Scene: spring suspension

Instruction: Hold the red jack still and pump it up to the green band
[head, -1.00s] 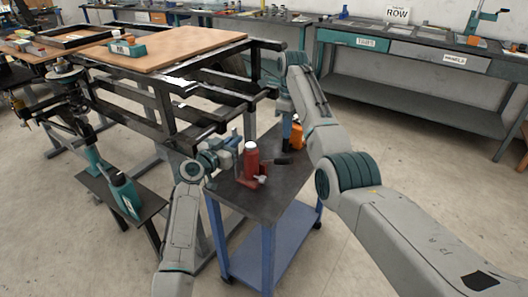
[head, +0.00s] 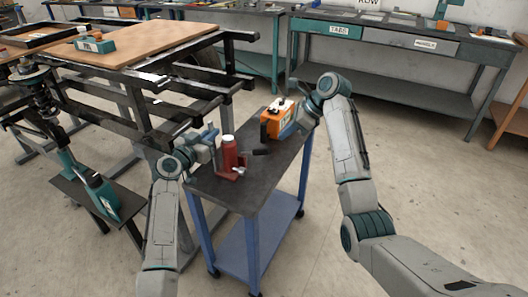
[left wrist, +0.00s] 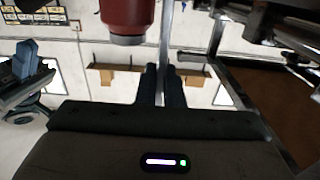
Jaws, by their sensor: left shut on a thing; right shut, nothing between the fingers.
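In the left wrist view a red cylinder of the jack (left wrist: 128,16) shows at the top, above the dark fingers (left wrist: 160,86). My right gripper (head: 288,131) is shut and empty, right of the jack and apart from it. I cannot make out the green band.
An orange box (head: 275,120) with a pale top stands at the back of the cart top (head: 240,194), close by my right gripper. A black frame table (head: 190,84) stands behind left. A grey bench (head: 400,45) is at the back. The cart's front top is clear.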

